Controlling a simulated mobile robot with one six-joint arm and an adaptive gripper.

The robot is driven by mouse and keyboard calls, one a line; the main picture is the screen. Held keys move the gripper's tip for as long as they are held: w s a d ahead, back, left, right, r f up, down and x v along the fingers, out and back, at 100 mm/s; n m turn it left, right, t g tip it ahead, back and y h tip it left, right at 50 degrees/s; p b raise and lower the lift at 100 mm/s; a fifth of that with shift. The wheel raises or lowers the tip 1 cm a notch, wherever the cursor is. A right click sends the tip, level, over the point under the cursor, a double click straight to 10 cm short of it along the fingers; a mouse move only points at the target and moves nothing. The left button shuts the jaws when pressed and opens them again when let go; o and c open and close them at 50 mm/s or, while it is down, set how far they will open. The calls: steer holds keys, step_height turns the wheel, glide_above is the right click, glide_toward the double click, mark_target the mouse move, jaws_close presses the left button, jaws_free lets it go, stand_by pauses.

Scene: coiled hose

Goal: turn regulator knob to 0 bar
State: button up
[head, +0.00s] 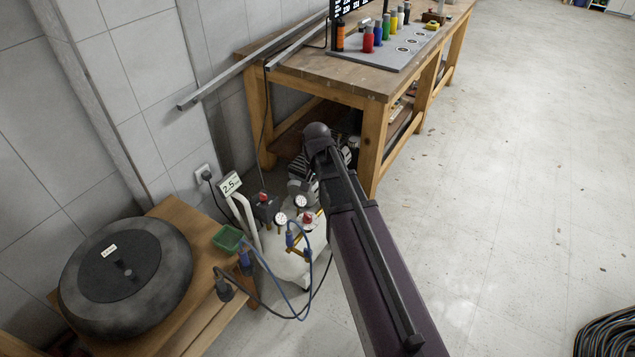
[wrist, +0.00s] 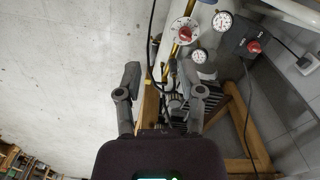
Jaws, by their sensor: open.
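The regulator knob (head: 309,220) is red over a pale dial on the compressor, between the small table and the workbench in the head view. In the wrist view, the regulator knob (wrist: 185,30) shows at the top, right of centre, with a white marked dial around its red middle. In the head view, I cannot make out the fingertips.
Two round gauges (wrist: 222,21) (wrist: 199,55) sit close to the knob. A black box with a red button (wrist: 254,47) is right of them. Blue and black hoses loop from the compressor (head: 290,262). A small table (head: 172,216) and workbench (head: 372,90) flank it. Open floor lies right.

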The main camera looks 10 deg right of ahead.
steer(key=shift+s+r, duration=0.35)
steer(key=shift+r, duration=0.05)
steer(key=o, duration=0.5)
steer(key=shift+f, duration=0.1)
steer(key=shift+o, duration=0.2)
steer(key=shift+w+f, duration=0.2)
steer(key=m+b, duration=0.7)
steer(key=b, duration=0.7)
glide_above(307, 215)
step_height(307, 215, down, 14)
steer(key=shift+r, duration=0.25)
steer(key=shift+d+f+n, duration=0.1)
steer(key=shift+f+n, duration=0.05)
steer(key=shift+n, duration=0.15)
step_height(307, 215, down, 13)
steer(key=b, duration=1.3)
steer(key=shift+f, duration=0.2)
